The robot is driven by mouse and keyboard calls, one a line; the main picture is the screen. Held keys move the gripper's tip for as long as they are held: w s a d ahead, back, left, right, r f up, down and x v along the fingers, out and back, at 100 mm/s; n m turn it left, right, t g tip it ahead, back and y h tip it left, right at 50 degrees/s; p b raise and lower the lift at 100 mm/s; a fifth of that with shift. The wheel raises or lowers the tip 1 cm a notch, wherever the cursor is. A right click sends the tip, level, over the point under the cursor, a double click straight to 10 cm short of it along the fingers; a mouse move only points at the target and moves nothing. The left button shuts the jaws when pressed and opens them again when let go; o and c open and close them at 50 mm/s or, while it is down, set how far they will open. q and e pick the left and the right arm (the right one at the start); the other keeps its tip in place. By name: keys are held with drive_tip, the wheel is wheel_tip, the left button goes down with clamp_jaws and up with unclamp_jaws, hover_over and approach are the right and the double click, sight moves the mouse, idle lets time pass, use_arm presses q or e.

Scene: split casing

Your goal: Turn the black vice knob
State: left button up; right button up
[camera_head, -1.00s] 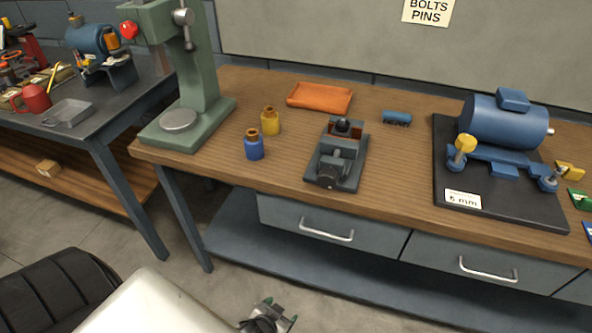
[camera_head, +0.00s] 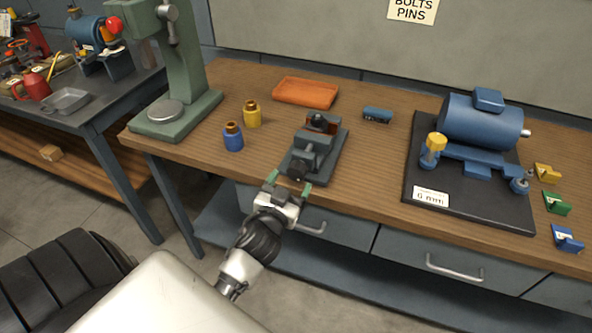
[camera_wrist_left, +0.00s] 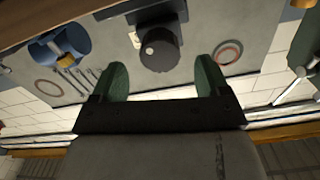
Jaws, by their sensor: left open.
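The grey vice (camera_head: 327,157) sits near the front edge of the wooden bench in the head view. Its black knob (camera_head: 297,173) faces the front edge. My left gripper (camera_head: 290,182) is open and empty in front of the knob, with its green fingertips to either side. In the left wrist view, the round black knob (camera_wrist_left: 159,48) shows just beyond the gap between the two green fingers (camera_wrist_left: 161,80). No contact between fingers and knob is visible. My right gripper is not in view.
A blue bottle (camera_head: 233,138) and a yellow bottle (camera_head: 252,115) stand left of the vice. An orange tray (camera_head: 305,92) and a small blue part (camera_head: 377,115) lie behind it. A blue motor (camera_head: 482,122) on a dark plate stands right. A green press (camera_head: 184,75) stands left.

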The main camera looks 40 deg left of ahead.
sight(295, 175)
use_arm(q)
drive_tip(key=shift+x, duration=2.1)
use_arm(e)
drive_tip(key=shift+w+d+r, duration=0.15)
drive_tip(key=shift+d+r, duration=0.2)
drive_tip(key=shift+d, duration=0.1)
use_arm(q)
drive_tip(key=shift+c, duration=0.4)
drive_tip(key=c, duration=0.8)
drive_tip(key=shift+m+p, duration=0.5)
drive_tip(key=shift+m, duration=1.4)
drive_tip(key=shift+c, duration=0.2)
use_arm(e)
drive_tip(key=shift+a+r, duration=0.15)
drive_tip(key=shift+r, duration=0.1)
use_arm(q)
drive_tip(key=o, duration=0.9)
drive_tip(key=shift+s, duration=0.1)
